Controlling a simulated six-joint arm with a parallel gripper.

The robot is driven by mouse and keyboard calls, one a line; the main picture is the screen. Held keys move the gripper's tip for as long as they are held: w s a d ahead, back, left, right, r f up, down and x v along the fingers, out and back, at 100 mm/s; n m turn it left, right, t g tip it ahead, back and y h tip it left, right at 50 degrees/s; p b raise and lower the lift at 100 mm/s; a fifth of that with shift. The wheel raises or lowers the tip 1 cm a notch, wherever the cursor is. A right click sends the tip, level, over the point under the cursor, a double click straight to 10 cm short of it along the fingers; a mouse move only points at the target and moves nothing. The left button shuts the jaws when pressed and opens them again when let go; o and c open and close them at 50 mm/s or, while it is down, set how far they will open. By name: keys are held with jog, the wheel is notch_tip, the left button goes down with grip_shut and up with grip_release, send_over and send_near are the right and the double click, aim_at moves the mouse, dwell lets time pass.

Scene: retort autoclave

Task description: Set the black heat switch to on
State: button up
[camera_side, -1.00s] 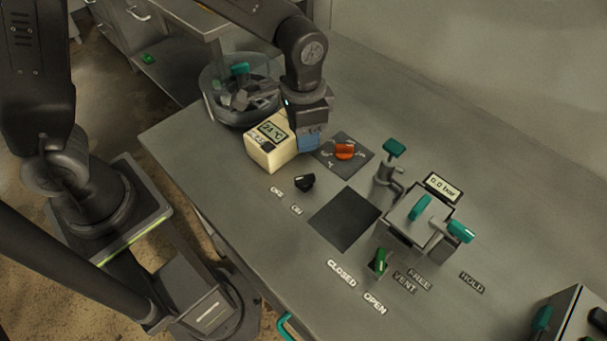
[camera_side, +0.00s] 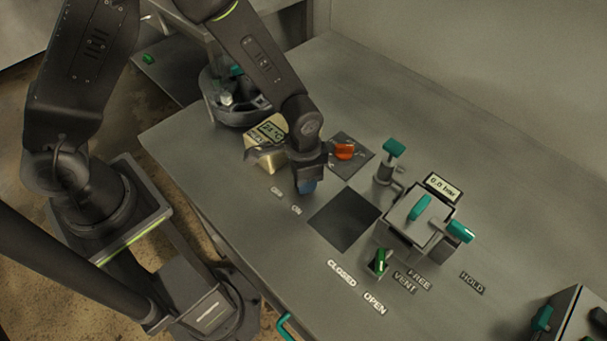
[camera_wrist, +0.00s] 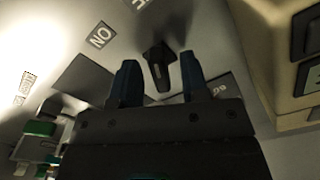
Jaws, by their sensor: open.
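The black heat switch (camera_wrist: 157,60) shows in the wrist view between the two blue fingertips of my gripper (camera_wrist: 158,66). There is a visible gap on each side of it. A pale mark shows on the switch's lower part. My gripper (camera_side: 306,186) is open and low over the table in the side view, where it hides the switch. The ON label (camera_side: 296,209) lies just in front of the gripper, with the OFF label (camera_side: 277,192) to its left. The ON label also shows in the wrist view (camera_wrist: 100,36). I cannot tell which label the switch points to.
The beige temperature display (camera_side: 268,140) stands close behind and left of my gripper. An orange knob (camera_side: 344,152) is behind and right. A dark square plate (camera_side: 345,219) lies to the right, with teal-handled fittings (camera_side: 421,208) beyond. The front table (camera_side: 225,190) is clear.

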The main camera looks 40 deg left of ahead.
grip_shut()
dwell(0.4)
jog(key=shift+n, duration=0.3)
jog(key=n, duration=0.5)
jog(key=shift+d, duration=0.1)
jog(key=n, duration=0.5)
jog(key=shift+n, duration=0.3)
dwell(0.4)
grip_release()
